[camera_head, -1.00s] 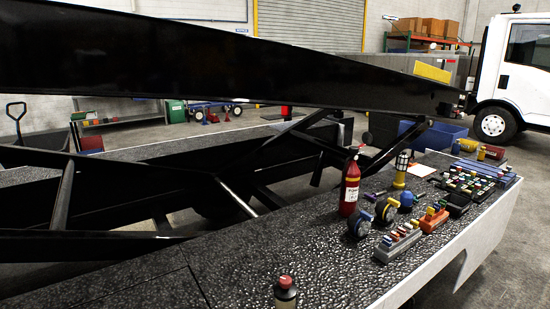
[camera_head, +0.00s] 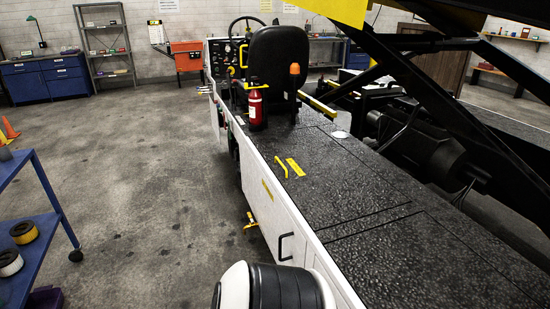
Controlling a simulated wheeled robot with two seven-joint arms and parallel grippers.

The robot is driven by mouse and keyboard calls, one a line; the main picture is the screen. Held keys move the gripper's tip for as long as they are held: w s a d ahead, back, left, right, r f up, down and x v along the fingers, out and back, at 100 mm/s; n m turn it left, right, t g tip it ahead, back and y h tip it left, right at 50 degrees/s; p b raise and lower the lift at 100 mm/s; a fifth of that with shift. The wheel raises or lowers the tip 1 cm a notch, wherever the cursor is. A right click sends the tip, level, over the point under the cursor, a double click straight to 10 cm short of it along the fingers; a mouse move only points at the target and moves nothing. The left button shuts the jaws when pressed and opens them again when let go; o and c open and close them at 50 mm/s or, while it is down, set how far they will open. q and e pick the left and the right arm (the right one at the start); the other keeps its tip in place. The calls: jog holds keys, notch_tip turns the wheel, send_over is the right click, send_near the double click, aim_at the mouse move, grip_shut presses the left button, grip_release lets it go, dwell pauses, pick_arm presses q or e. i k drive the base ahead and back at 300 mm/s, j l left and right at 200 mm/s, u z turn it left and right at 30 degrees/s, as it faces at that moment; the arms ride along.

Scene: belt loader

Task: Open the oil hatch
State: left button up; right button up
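The belt loader's dark textured deck (camera_head: 390,225) runs from the lower right up to the driver's seat. Thin seams outline panels in the deck, and two yellow pieces (camera_head: 294,167) lie on it. The white side wall (camera_head: 262,190) has a panel with a black handle (camera_head: 286,247) near the front. I cannot tell for sure which panel is the oil hatch. A white and black part of my own arm shows at the bottom edge and hides the lower side wall. Neither of my grippers is in view.
A red fire extinguisher (camera_head: 257,108) stands by the black seat (camera_head: 277,65). The black conveyor frame (camera_head: 440,90) rises on the right. A blue cart (camera_head: 38,235) stands at the left. The concrete floor (camera_head: 150,180) between cart and loader is mostly clear.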

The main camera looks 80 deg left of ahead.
aim_at(329, 187)
jog(key=j+u, duration=0.1)
jog(key=u, duration=2.3)
